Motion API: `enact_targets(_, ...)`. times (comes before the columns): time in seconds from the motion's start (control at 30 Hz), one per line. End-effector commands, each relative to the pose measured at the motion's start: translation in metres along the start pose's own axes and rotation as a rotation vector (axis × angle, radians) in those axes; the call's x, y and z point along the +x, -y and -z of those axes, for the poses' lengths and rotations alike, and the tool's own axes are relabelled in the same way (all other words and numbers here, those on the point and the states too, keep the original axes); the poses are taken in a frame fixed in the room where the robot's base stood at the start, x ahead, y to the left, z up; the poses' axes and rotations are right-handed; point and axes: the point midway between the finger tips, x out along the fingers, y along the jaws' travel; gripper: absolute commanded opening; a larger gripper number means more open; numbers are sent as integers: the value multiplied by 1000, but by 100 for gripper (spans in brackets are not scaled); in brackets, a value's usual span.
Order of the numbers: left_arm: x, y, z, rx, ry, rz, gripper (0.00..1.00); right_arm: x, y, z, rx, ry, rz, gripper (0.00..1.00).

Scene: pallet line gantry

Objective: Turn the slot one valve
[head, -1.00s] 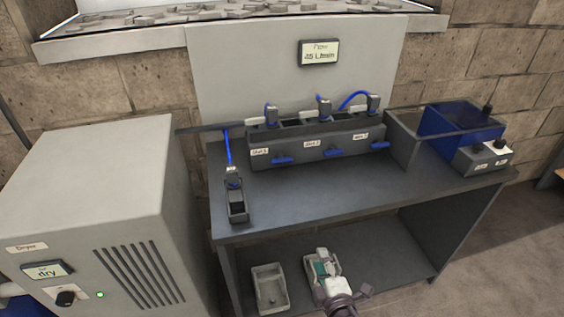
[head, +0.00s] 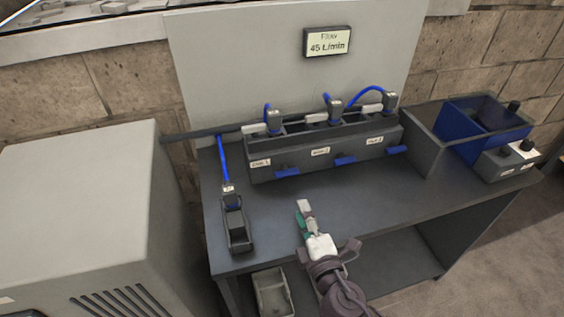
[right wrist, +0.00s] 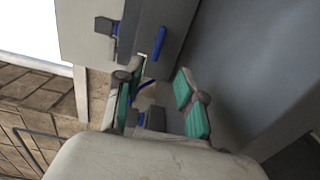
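The slot one valve is a blue handle (head: 287,173) on the front of the dark manifold block (head: 345,150), right of the slot 1 label (head: 260,163). A blue handle, apparently the same one, shows in the right wrist view (right wrist: 159,43), beyond the fingers. My right gripper (head: 304,207) is over the bench, below and in front of this handle, apart from it. Its green-padded fingers stand apart and empty in the right wrist view (right wrist: 158,73). My left gripper is not in view.
Two more blue handles (head: 345,161) (head: 397,150) sit to the right. A small dark holder (head: 236,225) with a blue hose stands at the bench's left. A blue bin (head: 475,125) is at right. The display (head: 327,41) reads 45 L/min.

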Motion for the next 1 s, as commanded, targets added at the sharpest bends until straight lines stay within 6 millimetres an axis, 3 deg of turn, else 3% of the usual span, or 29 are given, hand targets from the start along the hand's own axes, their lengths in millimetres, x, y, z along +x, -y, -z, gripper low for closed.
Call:
enact_targets(0.17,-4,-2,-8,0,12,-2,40,17,-2,0,0,0,-2,39)
enact_targets(0.4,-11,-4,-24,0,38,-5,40,67,-2,0,0,0,-2,39)
enact_targets(0.7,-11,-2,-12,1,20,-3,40,121,0,0,-1,0,-1,39)
enact_targets(1.0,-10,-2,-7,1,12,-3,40,137,0,0,1,-1,1,39)
